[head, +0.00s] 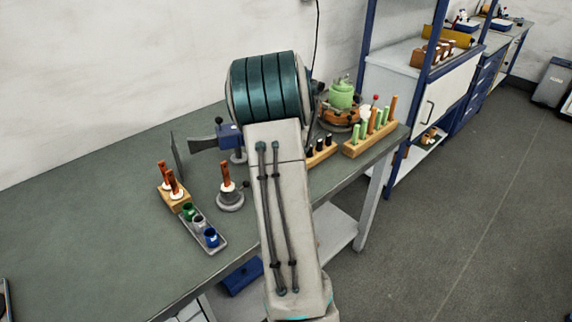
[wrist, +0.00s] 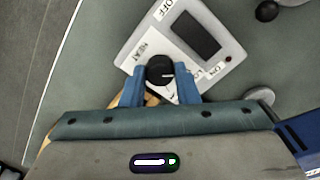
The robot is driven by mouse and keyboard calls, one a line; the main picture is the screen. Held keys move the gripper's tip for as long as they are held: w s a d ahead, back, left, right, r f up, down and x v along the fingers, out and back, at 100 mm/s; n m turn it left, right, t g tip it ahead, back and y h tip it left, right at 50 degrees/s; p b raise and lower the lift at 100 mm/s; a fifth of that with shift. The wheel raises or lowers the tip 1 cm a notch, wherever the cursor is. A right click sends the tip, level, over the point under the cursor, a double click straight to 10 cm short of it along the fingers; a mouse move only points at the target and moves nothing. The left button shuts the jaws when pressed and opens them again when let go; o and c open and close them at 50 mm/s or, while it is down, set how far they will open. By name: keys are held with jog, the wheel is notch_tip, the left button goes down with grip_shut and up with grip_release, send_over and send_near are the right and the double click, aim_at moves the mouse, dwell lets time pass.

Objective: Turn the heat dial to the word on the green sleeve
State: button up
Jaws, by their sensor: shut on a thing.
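In the wrist view, my gripper (wrist: 162,76) has its two blue fingers on either side of a round black dial (wrist: 159,67) and is shut on it. The dial sits on a pale control box (wrist: 231,46) with a dark window. A label beside the dial appears to read HEAT; OFF and ON show elsewhere on the box. The lettering close to the fingers is partly hidden, and the dial's setting is unclear. In the head view, a green cup-like piece (head: 188,210), possibly the green sleeve, sits in a narrow tray (head: 219,246); no word on it is readable. My arm hides the gripper and dial there.
Wooden blocks holding brown sticks (head: 174,199) and green-and-orange sticks (head: 366,138) stand on the grey bench (head: 90,225). A round stand with a stick (head: 229,200) is left of my arm. The bench's left part is clear.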

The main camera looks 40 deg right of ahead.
dwell(0.5)
jog(key=o, duration=1)
notch_tip(320, 180, up, 14)
jog(key=shift+f, duration=0.1)
jog(key=shift+a, duration=0.1)
jog(key=s+a+r+n+t, duration=0.1)
jog(key=s+a+n, duration=0.15)
jog(key=a, duration=0.75)
jog(key=s+a+f+n, duration=0.1)
jog(key=s+a+f, duration=0.1)
jog(key=s+a, duration=0.3)
jog(key=s+a+f+n+t, duration=0.1)
jog(key=s+a+n, duration=0.1)
jog(key=s+a, duration=0.4)
jog(key=s+a+f+n, duration=0.2)
jog(key=s+a, duration=0.4)
jog(key=a, duration=0.2)
jog(key=shift+a+f+n+t, duration=0.25)
jog(key=shift+a+f+t, duration=0.05)
jog(key=shift+a+t, duration=0.1)
